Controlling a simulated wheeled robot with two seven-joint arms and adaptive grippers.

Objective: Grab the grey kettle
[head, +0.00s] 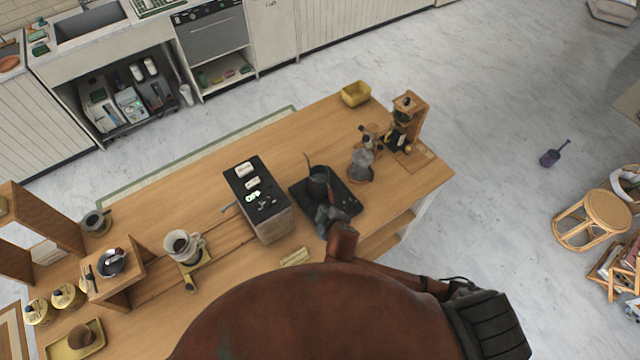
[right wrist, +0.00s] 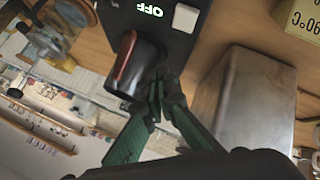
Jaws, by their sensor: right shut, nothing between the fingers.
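The dark grey kettle (head: 318,183) with a thin raised handle stands on a black plate (head: 345,199) on the wooden counter. In the right wrist view, a dark rounded body with a reddish-brown edge, which seems to be the kettle (right wrist: 142,68), is beside a black panel (right wrist: 120,12) showing OFF. My right gripper (head: 328,216) is at the front edge of the plate, close to the kettle. In the wrist view its fingers (right wrist: 157,92) are shut and empty beside the kettle body; whether they touch it I cannot tell. My left gripper is out of view.
A black-topped machine (head: 262,200) stands left of the plate. A grey moka pot (head: 361,166) and a wooden stand (head: 411,115) are to the right. A yellow block (head: 294,257) lies in front. The counter behind the kettle is clear.

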